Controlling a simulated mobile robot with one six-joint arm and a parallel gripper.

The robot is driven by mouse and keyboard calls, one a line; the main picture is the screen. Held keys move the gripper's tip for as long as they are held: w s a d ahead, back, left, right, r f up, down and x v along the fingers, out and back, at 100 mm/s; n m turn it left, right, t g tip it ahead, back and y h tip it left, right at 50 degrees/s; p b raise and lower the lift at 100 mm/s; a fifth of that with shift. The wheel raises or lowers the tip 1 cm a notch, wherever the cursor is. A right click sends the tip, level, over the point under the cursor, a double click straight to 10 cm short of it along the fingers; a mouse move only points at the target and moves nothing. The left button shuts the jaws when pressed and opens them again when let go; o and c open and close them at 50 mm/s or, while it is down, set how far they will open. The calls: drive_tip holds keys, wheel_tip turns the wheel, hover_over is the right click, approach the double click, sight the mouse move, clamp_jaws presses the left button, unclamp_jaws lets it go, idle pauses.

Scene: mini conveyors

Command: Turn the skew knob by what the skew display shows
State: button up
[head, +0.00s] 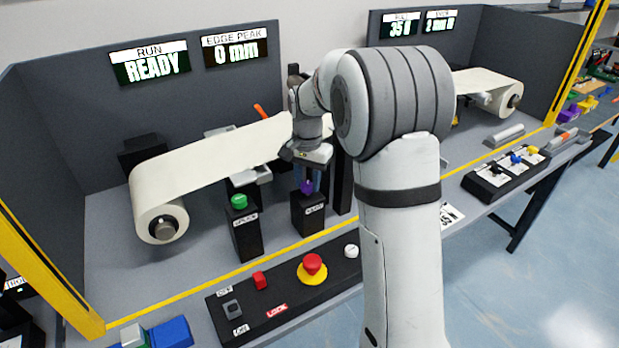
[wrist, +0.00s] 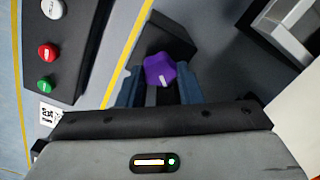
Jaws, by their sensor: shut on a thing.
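A purple lobed knob (head: 307,187) sits on a black post (head: 307,215) whose small label is hard to read. My gripper (head: 312,178) points down at this post and is shut on the purple knob. In the wrist view, the purple knob (wrist: 160,71) shows between the blue-grey fingers of my gripper (wrist: 160,88), with a small white mark on it. Displays above the near belt read RUN READY (head: 150,63) and EDGE PEAK 0 mm (head: 235,47). A second pair of displays (head: 420,24) at the back right is partly blurred, and I cannot make out a skew label.
A green button (head: 239,201) tops a black post left of the knob. A white belt (head: 210,158) runs behind. A front panel (head: 285,295) carries a red emergency button (head: 312,264) and smaller controls. A second belt (head: 485,82) stands at the right.

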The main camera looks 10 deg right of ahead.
sight(308, 184)
drive_tip(key=n, duration=0.5)
drive_tip(key=shift+r+p, duration=0.1)
drive_tip(key=shift+p, duration=0.3)
drive_tip(key=n, duration=0.5)
drive_tip(key=shift+n, duration=0.3)
drive_tip(key=o, duration=1)
drive_tip(key=shift+c, duration=0.2)
wheel_tip(308, 184, up, 7)
drive_tip(key=shift+r, duration=0.3)
